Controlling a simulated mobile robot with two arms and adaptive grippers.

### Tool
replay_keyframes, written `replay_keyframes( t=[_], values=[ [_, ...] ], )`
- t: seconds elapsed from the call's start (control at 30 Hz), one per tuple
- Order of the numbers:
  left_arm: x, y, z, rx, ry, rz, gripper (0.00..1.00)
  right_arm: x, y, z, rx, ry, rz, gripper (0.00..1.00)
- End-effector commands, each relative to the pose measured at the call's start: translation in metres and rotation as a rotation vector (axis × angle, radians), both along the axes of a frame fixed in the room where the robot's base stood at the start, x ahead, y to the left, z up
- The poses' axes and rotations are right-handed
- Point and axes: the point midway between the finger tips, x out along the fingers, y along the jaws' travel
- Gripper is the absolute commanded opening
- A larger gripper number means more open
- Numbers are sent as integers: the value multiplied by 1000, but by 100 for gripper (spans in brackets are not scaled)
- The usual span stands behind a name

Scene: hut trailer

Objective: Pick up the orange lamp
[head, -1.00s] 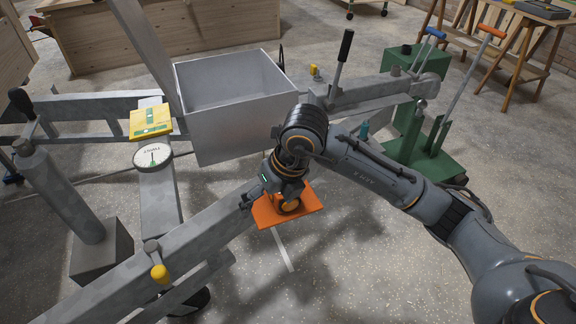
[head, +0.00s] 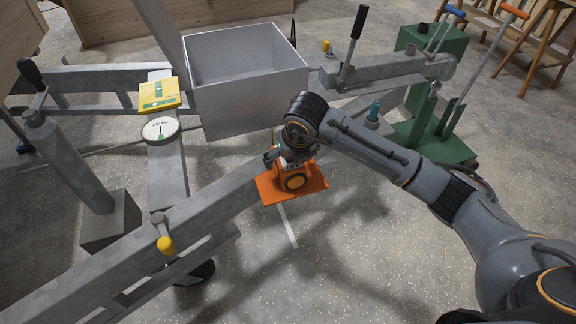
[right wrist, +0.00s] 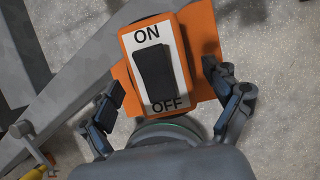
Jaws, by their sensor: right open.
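The orange lamp (head: 305,181) sits on a flat orange plate (head: 315,192) beside the trailer's grey beam in the head view. A round dark and orange face shows on its side. In the right wrist view, the lamp (right wrist: 185,47) has a white panel with a black switch (right wrist: 157,74) marked ON and OFF. My right gripper (right wrist: 165,97) is open, with one finger on each side of the lamp's near end. Gaps show between the fingers and the lamp. In the head view, my right gripper (head: 282,159) is at the lamp, partly hiding it. My left gripper is out of view.
A grey metal box (head: 248,100) stands behind the lamp. The trailer beam (head: 205,212) runs diagonally to the left of the lamp, with a yellow-knobbed crank (head: 166,245) on it. A green jack-like stand (head: 440,150) is at right. Bare floor lies in front.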

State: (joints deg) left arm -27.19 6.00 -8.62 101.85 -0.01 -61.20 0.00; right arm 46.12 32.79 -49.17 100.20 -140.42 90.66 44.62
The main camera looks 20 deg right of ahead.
Motion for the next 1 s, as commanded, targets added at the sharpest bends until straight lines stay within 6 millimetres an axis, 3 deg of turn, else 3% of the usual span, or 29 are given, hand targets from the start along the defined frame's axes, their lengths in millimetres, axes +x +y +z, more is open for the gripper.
replay_keyframes(
  t=[0.2,0.5,0.8,0.83,1.0],
  values=[
    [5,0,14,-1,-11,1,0,11,0,-29,1,2,0,89],
    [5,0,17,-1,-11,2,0,13,0,-32,1,0,0,87],
    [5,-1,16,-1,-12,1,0,13,0,-32,1,0,0,26],
    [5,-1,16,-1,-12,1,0,13,0,-32,1,0,0,21],
    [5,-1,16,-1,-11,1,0,13,0,-31,1,-1,0,21]
  ],
)
